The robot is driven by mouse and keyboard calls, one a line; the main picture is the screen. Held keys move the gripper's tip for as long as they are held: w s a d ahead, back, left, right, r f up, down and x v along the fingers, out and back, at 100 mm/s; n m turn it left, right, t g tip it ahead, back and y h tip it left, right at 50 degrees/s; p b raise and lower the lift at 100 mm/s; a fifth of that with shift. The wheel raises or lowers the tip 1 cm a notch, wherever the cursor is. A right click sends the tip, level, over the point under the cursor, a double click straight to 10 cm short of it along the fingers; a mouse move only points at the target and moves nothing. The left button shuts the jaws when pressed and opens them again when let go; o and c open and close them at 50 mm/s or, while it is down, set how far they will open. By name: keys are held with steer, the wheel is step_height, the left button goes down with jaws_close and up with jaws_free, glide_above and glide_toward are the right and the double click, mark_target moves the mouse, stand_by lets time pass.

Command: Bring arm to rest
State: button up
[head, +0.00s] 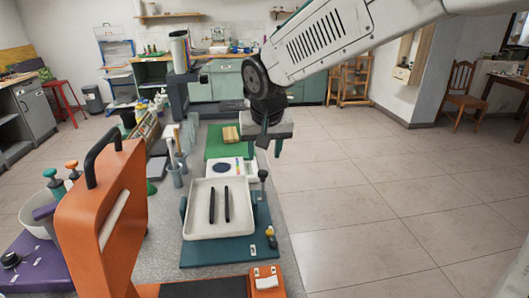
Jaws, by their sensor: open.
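My arm reaches in from the upper right of the head view, pale grey with a dark joint at its end. My gripper (270,144) hangs below that joint, pointing down, with dark fingers apart. It appears empty. It is in the picture just beyond the white tray (204,232) and to the right of the green board (215,151). I cannot tell its exact height above the bench. Part of the background is hidden behind the arm.
Two dark slim objects (219,205) lie in the tray, which stands on a teal board (233,252). A tall orange frame (105,220) rises at the front left. Tiled floor (380,210) lies clear to the right.

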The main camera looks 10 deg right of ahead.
steer(key=s+d, duration=0.5)
steer(key=s, duration=0.4)
steer(key=s+d+g, duration=0.1)
steer(key=s+d, duration=0.4)
steer(key=s, duration=0.5)
steer(key=s+d+g, duration=0.1)
steer(key=s+d, duration=0.5)
steer(key=s, duration=0.4)
steer(key=shift+s+r, duration=0.25)
steer(key=shift+r, duration=0.15)
stand_by(0.9)
